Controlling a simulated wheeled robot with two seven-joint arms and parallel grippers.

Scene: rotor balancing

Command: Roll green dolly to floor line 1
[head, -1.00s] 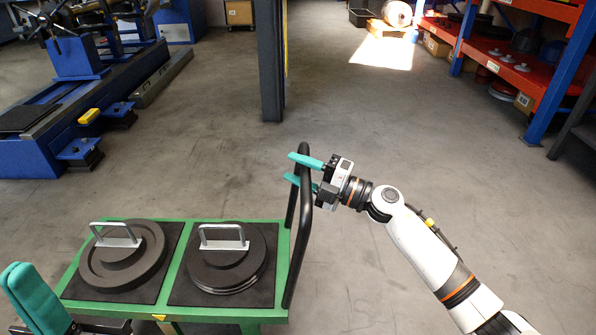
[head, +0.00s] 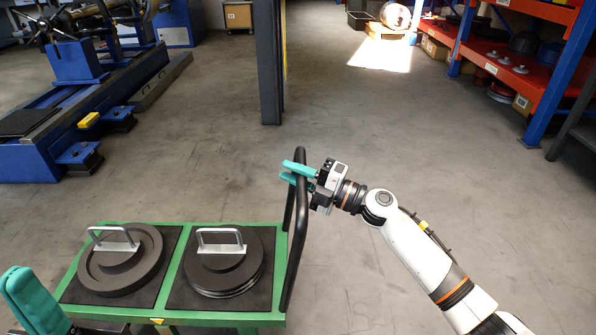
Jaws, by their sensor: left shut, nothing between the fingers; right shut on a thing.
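The green dolly (head: 185,319) stands on the floor at the lower left, with a black push handle (head: 299,235) rising at its right end. Two dark round rotor weights with metal handles, a left one (head: 125,275) and a right one (head: 222,277), lie on black mats on its deck. My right gripper (head: 297,172) has its teal fingers shut around the top of the push handle. My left gripper (head: 30,297) is at the lower left edge, beside the dolly's left end, shut and empty; part of it is cut off. No floor line is visible.
A dark post (head: 268,65) stands ahead in the middle. A blue machine (head: 60,110) occupies the left, and a red and blue shelf (head: 510,70) the right. Bare concrete floor (head: 430,150) lies between the post and the shelf.

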